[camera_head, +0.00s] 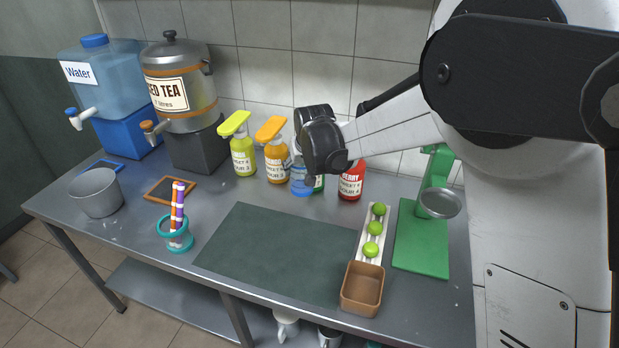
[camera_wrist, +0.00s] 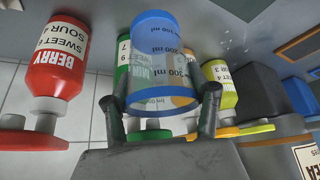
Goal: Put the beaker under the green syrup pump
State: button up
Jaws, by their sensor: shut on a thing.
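My gripper (camera_wrist: 161,106) is shut on the beaker (camera_wrist: 156,62), a clear cylinder with blue rims and ml marks, with one finger on each side. In the head view the beaker (camera_head: 302,184) shows below my gripper (camera_head: 305,168), in front of the bottle row. The green syrup bottle (camera_head: 319,184) is mostly hidden behind my gripper and the beaker. In the wrist view the green bottle (camera_wrist: 122,62) shows beside and behind the beaker, and its green pump (camera_wrist: 150,134) shows past the beaker's rim. I cannot tell whether the beaker touches the counter.
The red berry bottle (camera_head: 350,183) stands right of the green one; the orange (camera_head: 277,162) and yellow-green (camera_head: 243,156) bottles stand left. A green press (camera_head: 421,235), a lime tray (camera_head: 362,249) and a brown box (camera_head: 362,290) are at right. The dark mat (camera_head: 275,246) is clear.

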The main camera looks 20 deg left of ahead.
aim_at(302, 183)
jog(key=shift+w, duration=0.5)
notch_tip(302, 183, down, 6)
jog(key=b, duration=0.2)
jog(key=shift+s+f+b, duration=0.15)
jog(key=shift+f+b, duration=0.1)
jog(key=shift+b, duration=0.1)
jog(key=shift+w+d+f, duration=0.1)
jog(key=shift+w+f, duration=0.2)
jog(key=shift+w, duration=0.15)
jog(key=shift+f, duration=0.15)
jog(key=o, duration=1.3)
jog(key=shift+r, duration=0.2)
